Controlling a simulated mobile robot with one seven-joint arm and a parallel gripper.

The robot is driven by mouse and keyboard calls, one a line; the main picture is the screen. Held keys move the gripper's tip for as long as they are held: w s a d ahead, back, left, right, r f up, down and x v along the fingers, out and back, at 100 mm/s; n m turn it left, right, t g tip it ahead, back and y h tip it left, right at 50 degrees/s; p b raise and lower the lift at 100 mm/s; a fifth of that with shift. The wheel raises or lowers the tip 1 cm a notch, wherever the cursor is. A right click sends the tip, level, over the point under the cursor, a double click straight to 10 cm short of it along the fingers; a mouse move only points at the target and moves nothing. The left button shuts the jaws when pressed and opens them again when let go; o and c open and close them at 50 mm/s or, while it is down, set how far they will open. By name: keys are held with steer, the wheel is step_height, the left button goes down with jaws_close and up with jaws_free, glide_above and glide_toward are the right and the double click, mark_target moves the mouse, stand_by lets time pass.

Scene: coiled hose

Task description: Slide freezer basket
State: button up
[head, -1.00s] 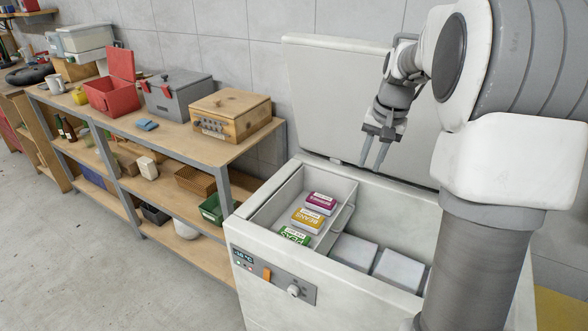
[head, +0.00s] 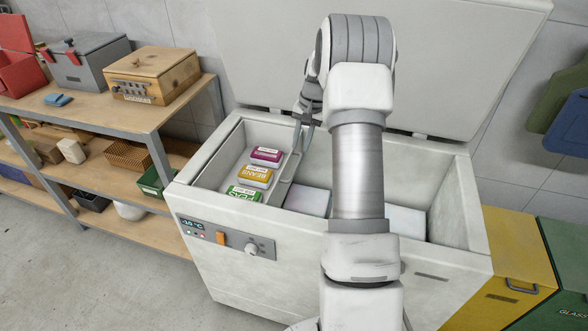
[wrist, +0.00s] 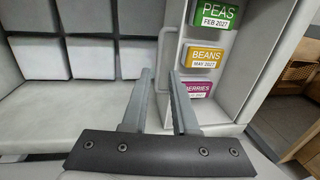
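The freezer basket (head: 284,182) is a light grey tray at the left end of the open chest freezer (head: 330,255). It holds a green peas box (head: 243,191), a yellow beans box (head: 256,176) and a magenta berries box (head: 267,155). My gripper (head: 301,132) is down at the basket's right wall, partly hidden by my arm. In the wrist view, my gripper's two fingers (wrist: 160,88) are apart, with the basket's side wall (wrist: 172,35) running toward the gap between them. I cannot tell whether either finger touches it.
White packages (head: 306,200) lie in the freezer to the right of the basket. The raised freezer lid (head: 265,60) stands behind my arm. A shelf with boxes (head: 145,75) is at the left; a yellow bin (head: 500,270) is at the right.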

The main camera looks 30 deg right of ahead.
mark_target(293, 172)
steer(key=f, duration=0.3)
steer(key=w+a+f, duration=0.1)
steer(key=f, duration=0.3)
steer(key=f+b, duration=0.1)
steer(key=f, duration=0.2)
steer(key=shift+w+a+f, duration=0.2)
steer(key=shift+w+f, duration=0.05)
steer(key=shift+w, duration=0.05)
jaws_close()
stand_by(0.9)
